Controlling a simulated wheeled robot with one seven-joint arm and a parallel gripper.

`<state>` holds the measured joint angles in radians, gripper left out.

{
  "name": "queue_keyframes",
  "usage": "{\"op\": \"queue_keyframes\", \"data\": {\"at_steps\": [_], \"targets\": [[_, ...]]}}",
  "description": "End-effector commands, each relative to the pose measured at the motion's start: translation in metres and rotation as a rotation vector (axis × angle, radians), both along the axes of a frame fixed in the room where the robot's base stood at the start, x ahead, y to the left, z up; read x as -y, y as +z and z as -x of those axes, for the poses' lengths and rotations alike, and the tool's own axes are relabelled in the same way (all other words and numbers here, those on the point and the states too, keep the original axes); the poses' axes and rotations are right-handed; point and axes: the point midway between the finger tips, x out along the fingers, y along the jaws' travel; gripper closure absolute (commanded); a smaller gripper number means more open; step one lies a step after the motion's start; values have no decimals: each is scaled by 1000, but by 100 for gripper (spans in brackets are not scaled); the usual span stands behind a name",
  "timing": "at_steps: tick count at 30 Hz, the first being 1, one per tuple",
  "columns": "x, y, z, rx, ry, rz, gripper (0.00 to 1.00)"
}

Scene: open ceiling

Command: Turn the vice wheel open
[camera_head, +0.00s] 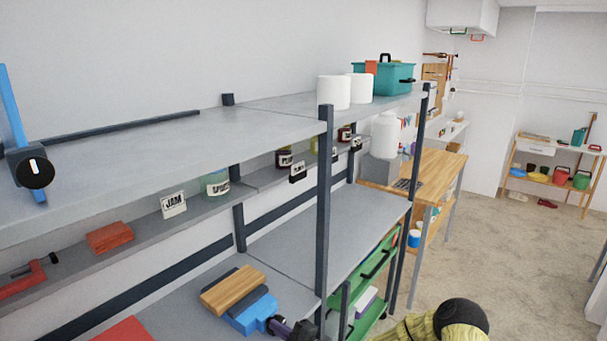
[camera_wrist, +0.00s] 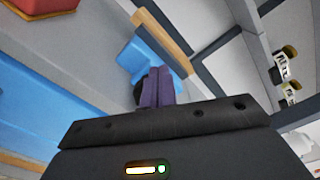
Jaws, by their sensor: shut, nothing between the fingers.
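The vice (camera_head: 250,314) is on the middle shelf of the near rack, with a blue body and dark jaws beside a wooden block (camera_head: 233,290). Its blue body also shows in the wrist view (camera_wrist: 138,58), beyond my fingers. A dark rounded part, perhaps the wheel (camera_wrist: 140,94), shows just left of my fingers there and is mostly hidden. My gripper (camera_head: 279,325) has its purple fingers shut and empty, close to the right side of the vice. The closed fingers also show in the wrist view (camera_wrist: 156,76). I cannot tell whether they touch the wheel.
A dark rack post (camera_head: 324,210) stands just right of the vice. The upper shelf (camera_head: 190,145) runs above it. A red object (camera_head: 125,331) lies to its left. The shelf surface (camera_head: 325,232) behind the post is bare. Jars and labels line the narrow back shelf.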

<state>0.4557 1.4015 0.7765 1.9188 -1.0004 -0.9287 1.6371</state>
Motion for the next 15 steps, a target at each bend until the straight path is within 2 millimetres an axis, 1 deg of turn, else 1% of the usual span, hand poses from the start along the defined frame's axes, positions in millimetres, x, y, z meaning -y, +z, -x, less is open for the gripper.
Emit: {"op": "queue_keyframes", "data": {"at_steps": [15], "targets": [[2, -3, -2, 0, -1, 0, 100]]}}
